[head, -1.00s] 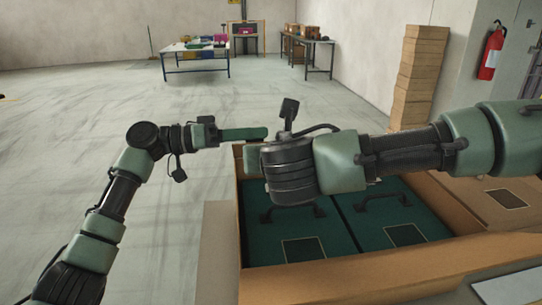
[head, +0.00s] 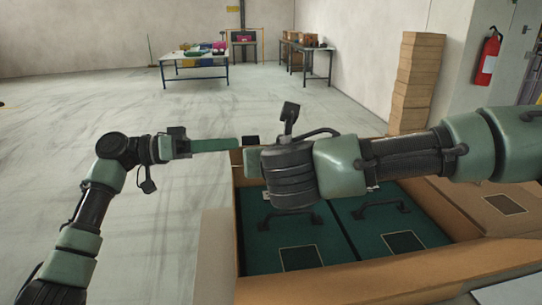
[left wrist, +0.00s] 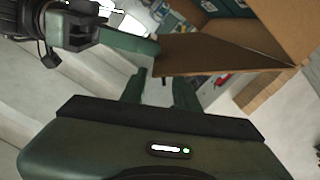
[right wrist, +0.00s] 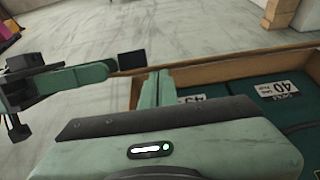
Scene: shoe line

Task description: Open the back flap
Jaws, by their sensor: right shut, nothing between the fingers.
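The open cardboard carton (head: 238,225) stands in front of me with dark green shoe boxes (head: 282,235) inside. Its back side (head: 362,130) is mostly hidden behind my right arm in the head view; the right wrist view shows a brown back edge (right wrist: 235,66). A brown panel (left wrist: 225,56) of the carton lies beyond my left gripper (left wrist: 160,85), whose fingers are apart and empty. My left gripper is at the carton's back left corner in the head view. My right gripper (right wrist: 157,76) is shut and empty near the same corner. Contact with the flap is unclear.
A light brown flap (head: 214,250) hangs outward on the carton's left side. Another carton (head: 475,205) stands at right. A box stack (head: 416,85) and a fire extinguisher (head: 488,60) stand behind. The floor at left is clear.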

